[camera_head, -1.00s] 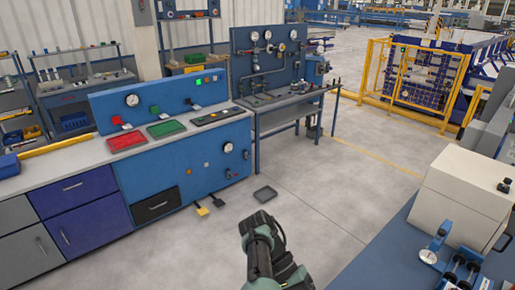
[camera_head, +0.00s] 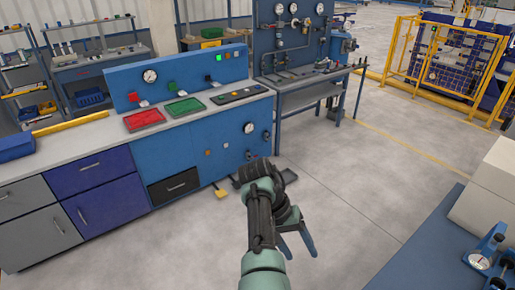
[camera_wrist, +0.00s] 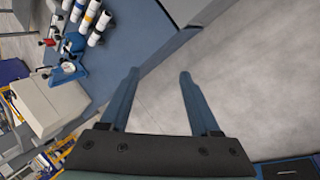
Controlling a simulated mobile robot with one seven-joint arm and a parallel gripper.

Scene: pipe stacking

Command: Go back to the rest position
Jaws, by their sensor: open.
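My gripper (camera_wrist: 157,82) shows in the wrist view with its two blue fingers apart and nothing between them. Behind the fingers is bare grey floor. In the head view my gripper (camera_head: 296,245) hangs over the open floor in front of the blue workbench, its fingers pointing down and to the right. It touches nothing that I can see.
The blue workbench (camera_head: 172,146) with a red tray (camera_head: 145,119) and a green tray (camera_head: 185,106) stands at left. Yellow fencing (camera_head: 445,62) stands far right. Floor between is clear.

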